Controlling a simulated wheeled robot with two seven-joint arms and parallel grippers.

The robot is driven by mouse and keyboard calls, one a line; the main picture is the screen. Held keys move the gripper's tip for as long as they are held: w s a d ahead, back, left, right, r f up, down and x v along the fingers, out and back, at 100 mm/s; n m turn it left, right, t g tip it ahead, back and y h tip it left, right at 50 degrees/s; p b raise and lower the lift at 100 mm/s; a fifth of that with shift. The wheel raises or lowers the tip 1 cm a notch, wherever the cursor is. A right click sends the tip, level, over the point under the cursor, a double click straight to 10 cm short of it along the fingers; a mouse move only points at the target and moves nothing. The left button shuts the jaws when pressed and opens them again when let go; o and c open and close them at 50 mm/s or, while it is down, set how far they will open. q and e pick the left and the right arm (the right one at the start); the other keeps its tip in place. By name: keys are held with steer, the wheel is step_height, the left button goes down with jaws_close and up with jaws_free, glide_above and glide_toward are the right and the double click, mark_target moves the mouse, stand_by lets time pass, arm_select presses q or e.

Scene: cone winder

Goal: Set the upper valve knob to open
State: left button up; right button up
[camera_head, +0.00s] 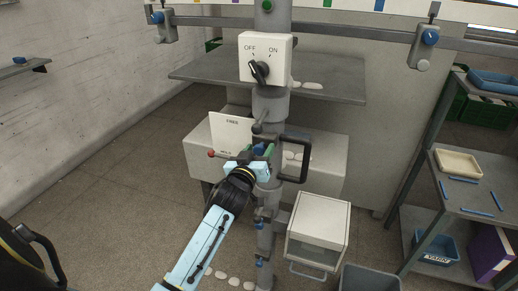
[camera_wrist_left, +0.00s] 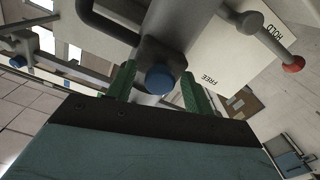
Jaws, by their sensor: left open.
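In the left wrist view a round blue knob (camera_wrist_left: 160,79) sits on a grey fitting of the column, between the two green fingers of my left gripper (camera_wrist_left: 157,88). The fingers stand apart on either side of it; I cannot tell whether they touch it. In the head view my left gripper (camera_head: 262,152) is at the column (camera_head: 269,110), beside the FREE/HOLD plate, and mostly hides the knob. Lower on the column are more small blue knobs (camera_head: 259,225). Which setting the knob has cannot be read. My right gripper is not in view.
A white OFF/ON switch box (camera_head: 265,58) is above on the column. A red-tipped lever (camera_head: 211,153) stands left of my gripper, and a black loop handle (camera_head: 296,158) right of it. A white drawer box (camera_head: 318,228) is below right. A shelf rack (camera_head: 470,200) stands at right.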

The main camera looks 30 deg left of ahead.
arm_select(q)
steer(key=shift+w+a, duration=0.1)
steer(key=shift+w, duration=0.2)
steer(key=shift+c, duration=0.4)
